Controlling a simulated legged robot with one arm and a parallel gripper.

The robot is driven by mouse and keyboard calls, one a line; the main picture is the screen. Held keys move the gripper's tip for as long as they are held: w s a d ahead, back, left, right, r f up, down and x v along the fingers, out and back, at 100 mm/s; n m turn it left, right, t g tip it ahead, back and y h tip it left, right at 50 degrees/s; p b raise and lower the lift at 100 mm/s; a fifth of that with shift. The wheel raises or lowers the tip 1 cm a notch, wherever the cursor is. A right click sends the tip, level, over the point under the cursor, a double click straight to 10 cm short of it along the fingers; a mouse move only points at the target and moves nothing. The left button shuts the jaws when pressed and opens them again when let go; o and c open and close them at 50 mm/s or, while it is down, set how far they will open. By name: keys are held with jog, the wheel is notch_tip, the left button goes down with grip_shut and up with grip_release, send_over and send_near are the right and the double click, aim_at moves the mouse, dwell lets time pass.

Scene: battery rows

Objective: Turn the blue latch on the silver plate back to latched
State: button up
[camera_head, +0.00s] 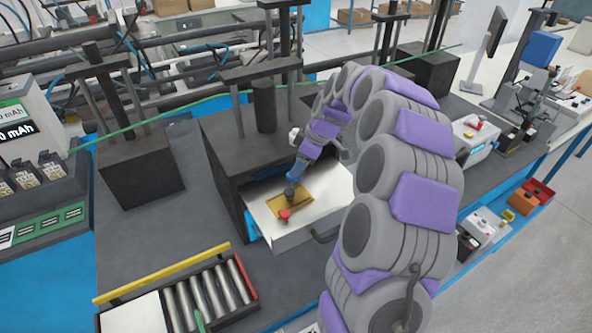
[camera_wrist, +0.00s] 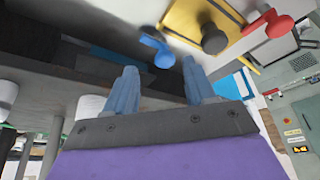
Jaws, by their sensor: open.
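The silver plate (camera_head: 320,188) is the bright top of a drawer-like tray pulled out of a dark box. The blue latch (camera_wrist: 158,48) has a round end and a thin arm, and shows in the wrist view just beyond my fingertips. In the head view I cannot pick it out from my bluish fingers. My gripper (camera_wrist: 160,66) is open and empty, its fingers either side of the latch's round end in the picture; contact is not clear. In the head view my gripper (camera_head: 295,179) points down over the plate.
A yellow plate (camera_head: 304,200) with a black knob (camera_wrist: 214,39) and a red latch (camera_head: 284,215) lies beside the blue latch. The dark press box (camera_head: 222,165) stands behind. A roller tray (camera_head: 210,290) lies front left. Bare grey table (camera_head: 130,235) is at left.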

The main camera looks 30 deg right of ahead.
jog(key=shift+w+a+f, duration=0.25)
jog(key=shift+a+f, duration=0.3)
jog(key=shift+f, duration=0.2)
jog(key=shift+w+a+f, duration=0.2)
jog(key=shift+a+f, duration=0.3)
jog(key=shift+f, duration=0.2)
jog(key=shift+d, duration=0.15)
jog(key=shift+d, duration=0.15)
jog(key=shift+c, duration=0.6)
jog(key=shift+d, duration=0.15)
jog(key=c, duration=0.3)
grip_shut()
